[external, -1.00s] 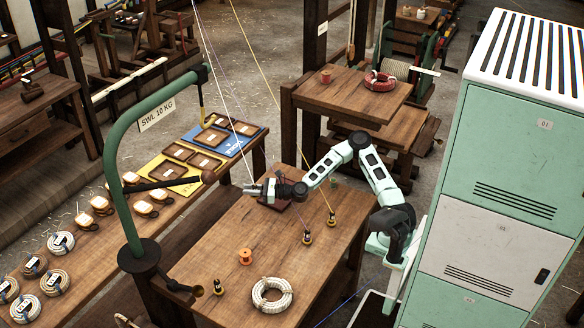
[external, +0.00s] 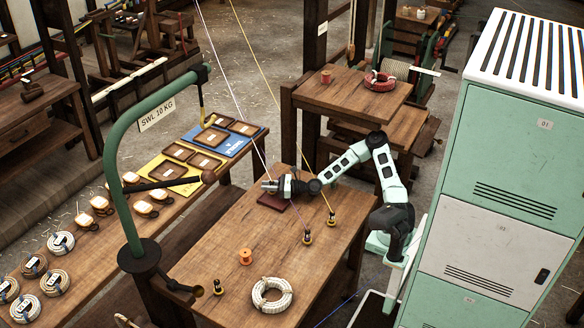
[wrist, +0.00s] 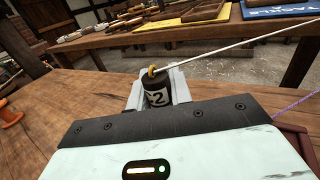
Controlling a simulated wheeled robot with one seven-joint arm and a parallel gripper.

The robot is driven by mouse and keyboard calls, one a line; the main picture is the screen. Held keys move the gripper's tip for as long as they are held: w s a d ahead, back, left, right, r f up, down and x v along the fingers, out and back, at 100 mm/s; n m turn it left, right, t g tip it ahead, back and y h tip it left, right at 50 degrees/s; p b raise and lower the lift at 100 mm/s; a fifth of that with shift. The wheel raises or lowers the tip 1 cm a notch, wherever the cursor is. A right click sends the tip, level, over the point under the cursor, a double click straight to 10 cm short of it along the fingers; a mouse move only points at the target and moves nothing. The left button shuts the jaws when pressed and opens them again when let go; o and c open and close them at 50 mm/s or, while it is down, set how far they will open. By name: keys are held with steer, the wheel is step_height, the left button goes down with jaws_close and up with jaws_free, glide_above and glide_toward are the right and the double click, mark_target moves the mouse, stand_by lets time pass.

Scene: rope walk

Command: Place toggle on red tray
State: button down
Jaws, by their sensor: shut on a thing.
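My gripper (external: 267,186) is shut on the toggle, a black cylinder (wrist: 156,92) with a white label reading 2, a brass-coloured ring on top and a white cord running off to the right in the wrist view. The toggle stands roughly upright between the pale fingers (wrist: 181,90). In the external view it is too small to make out. The red tray (external: 280,205), dark red and flat, lies on the wooden table just below my gripper in the picture, partly covered by it. A reddish edge shows at the right of the wrist view. The toggle's height above the table is unclear.
On the table (external: 235,220) stand black-and-brass pieces, one with a purple line (external: 307,238) and one with a yellow line (external: 331,219). An orange spool (external: 245,257) and white rope coil (external: 272,295) lie nearer. A green crane post (external: 120,190) stands left.

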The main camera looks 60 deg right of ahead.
steer(key=shift+f, duration=0.1)
steer(key=c, duration=1.3)
jaws_free()
steer(key=shift+o, duration=0.2)
steer(key=shift+r, duration=0.2)
steer(key=p+v, duration=0.1)
steer(key=v, duration=1.1)
